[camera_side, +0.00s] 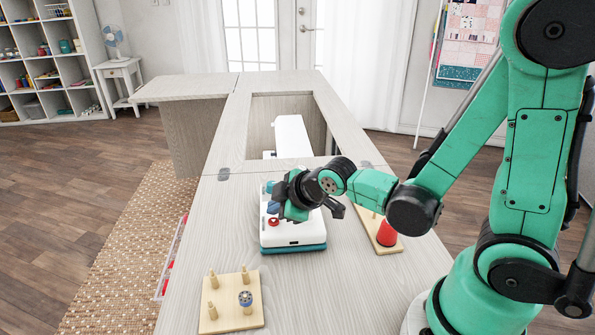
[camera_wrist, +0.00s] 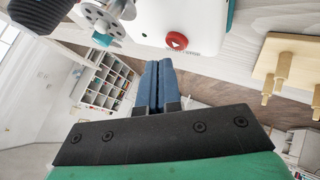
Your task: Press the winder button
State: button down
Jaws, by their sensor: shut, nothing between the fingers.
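The winder (camera_side: 295,237) is a white box with a teal base on the cabinet top; part of it is hidden behind my gripper in the side view. The winder button (camera_side: 274,222) is a small red disc on it. In the wrist view the red button (camera_wrist: 176,41) with a white triangle shows just beyond and slightly right of my fingertips, on the white winder body (camera_wrist: 195,15). My gripper (camera_side: 271,198) is over the winder near the button. Its blue fingers (camera_wrist: 157,66) are together with nothing between them. A gap to the button shows in the wrist view.
A grey holed disc (camera_wrist: 101,18) stands left of the button. A wooden peg board (camera_side: 222,318) with a patterned spool (camera_side: 246,299) lies at the front left. Another board (camera_side: 391,250) holding a red cone (camera_side: 387,234) is right of the winder. A white machine (camera_side: 291,137) sits behind.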

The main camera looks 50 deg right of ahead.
aim_at(278, 222)
jog(key=shift+f, duration=0.1)
dwell(0.5)
jog(key=shift+f, duration=0.3)
jog(key=shift+r, duration=0.15)
jog(key=shift+r, duration=0.25)
dwell(0.4)
jog(key=shift+r, duration=2.55)
jog(key=shift+r, duration=0.1)
